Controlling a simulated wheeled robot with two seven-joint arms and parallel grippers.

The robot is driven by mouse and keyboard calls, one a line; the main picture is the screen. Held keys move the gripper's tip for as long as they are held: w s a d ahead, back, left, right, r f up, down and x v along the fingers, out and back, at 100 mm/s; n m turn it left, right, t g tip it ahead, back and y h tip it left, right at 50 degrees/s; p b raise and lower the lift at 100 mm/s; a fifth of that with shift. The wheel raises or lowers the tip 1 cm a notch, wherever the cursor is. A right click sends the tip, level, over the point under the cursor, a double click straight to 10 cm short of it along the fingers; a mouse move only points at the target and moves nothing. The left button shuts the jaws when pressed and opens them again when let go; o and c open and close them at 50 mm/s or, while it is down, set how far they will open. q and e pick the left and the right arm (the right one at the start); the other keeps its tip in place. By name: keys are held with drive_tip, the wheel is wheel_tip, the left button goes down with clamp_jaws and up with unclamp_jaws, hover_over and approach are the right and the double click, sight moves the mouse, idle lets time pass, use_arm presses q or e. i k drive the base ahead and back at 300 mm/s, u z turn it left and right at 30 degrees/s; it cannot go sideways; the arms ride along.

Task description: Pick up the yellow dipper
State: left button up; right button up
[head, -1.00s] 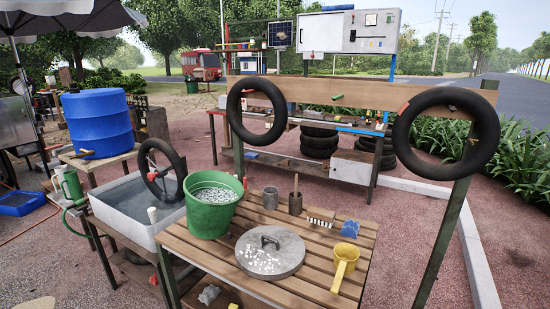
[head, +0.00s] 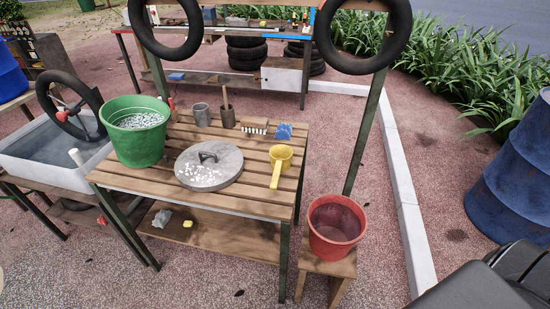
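The yellow dipper (head: 279,165) lies on the right part of the slatted wooden table (head: 232,132) in the head view. Its round cup is toward the back and its handle points to the front edge. It stands apart from the grey round lid (head: 209,167) on its left. Neither gripper shows in the view. A dark part of my own body fills the bottom right corner.
A green bucket (head: 136,142) of pale bits stands at the table's left. Grey and brown cups, a brush and a blue item stand at the back. A red bucket (head: 337,226) sits on a low stool right of the table. A blue barrel (head: 517,175) stands far right.

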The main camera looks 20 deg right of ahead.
sight(281, 156)
drive_tip(key=z, duration=1.4)
drive_tip(key=k, duration=1.3)
drive_tip(key=z, duration=0.65)
drive_tip(key=i, duration=2)
drive_tip(key=u, duration=0.75)
